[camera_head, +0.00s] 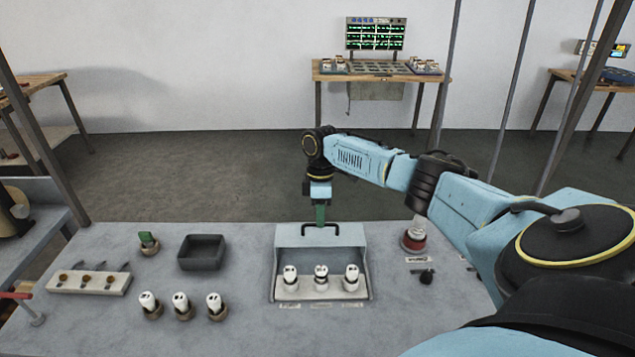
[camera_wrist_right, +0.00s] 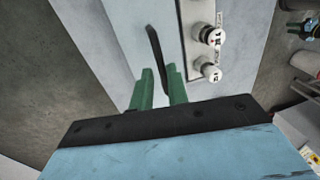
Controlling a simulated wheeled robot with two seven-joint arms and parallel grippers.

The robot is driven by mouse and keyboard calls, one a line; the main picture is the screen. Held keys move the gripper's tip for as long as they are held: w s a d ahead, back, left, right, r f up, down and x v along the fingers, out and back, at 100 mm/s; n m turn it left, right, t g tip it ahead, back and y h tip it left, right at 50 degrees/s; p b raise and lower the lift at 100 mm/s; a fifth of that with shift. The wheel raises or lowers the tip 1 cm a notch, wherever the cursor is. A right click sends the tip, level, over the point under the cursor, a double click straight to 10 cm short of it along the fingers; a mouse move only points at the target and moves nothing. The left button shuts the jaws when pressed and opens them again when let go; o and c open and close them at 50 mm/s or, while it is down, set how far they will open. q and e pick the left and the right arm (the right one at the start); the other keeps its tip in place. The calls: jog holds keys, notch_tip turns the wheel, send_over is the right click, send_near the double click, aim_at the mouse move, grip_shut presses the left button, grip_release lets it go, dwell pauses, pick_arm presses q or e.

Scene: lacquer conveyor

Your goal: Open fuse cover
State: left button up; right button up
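The fuse cover (camera_head: 345,236) is a light blue panel with a dark handle (camera_head: 321,226) on its top, at the back of a grey fuse box. It appears raised, with three white fuses (camera_head: 321,272) exposed in front of it. My right gripper (camera_head: 320,217) points down at the handle. In the right wrist view its two green fingers (camera_wrist_right: 161,85) are apart, with the dark handle (camera_wrist_right: 156,45) running between them. A small gap shows beside the handle, so a firm grip is not visible. My left gripper is out of view.
A dark tray (camera_head: 202,253) and several loose fuses (camera_head: 182,306) stand left of the box. A pale rack (camera_head: 89,283) is farther left. The table front right is partly hidden by my right arm.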

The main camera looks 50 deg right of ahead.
jog(key=shift+o, duration=1.3)
notch_tip(320, 180, up, 13)
jog(key=w+d, duration=0.1)
jog(key=w, duration=0.1)
jog(key=shift+d, duration=0.4)
jog(key=shift+s, duration=0.1)
